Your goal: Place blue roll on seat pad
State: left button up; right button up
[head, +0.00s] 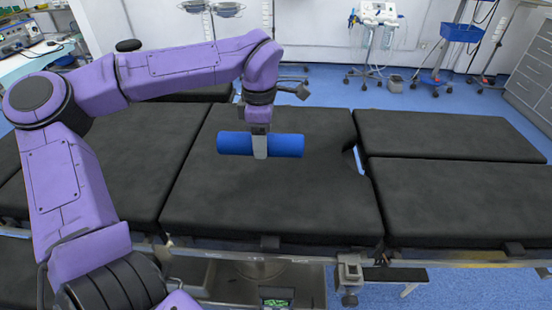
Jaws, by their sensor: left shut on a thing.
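The blue roll (284,146) is a cylinder lying crosswise in the head view, over the middle black pad of the operating table. My left gripper (260,147) points down and is shut on the roll near its middle, with a finger showing across the front. I cannot tell whether the roll touches the pad or hangs just above it. The seat pad appears to be this wide middle pad (270,210), with a notch at its right edge. My right gripper is not in view.
Two leg pads (440,135) (460,195) lie to the right, split by a gap. A metal side rail with clamps (350,272) runs along the near edge. Wheeled equipment (375,40) and a blue-tray cart (460,33) stand at the back. The middle pad is otherwise clear.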

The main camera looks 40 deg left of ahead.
pick_arm(q)
send_over(276, 169)
notch_tip(276, 169, down, 5)
notch_tip(276, 169, down, 3)
jog(key=shift+f+b, duration=0.15)
jog(key=shift+b, duration=0.3)
jog(key=o, duration=1.2)
jog(key=shift+c, duration=0.2)
notch_tip(276, 169, up, 12)
jog(key=shift+r+p, duration=0.15)
jog(key=shift+p, duration=0.7)
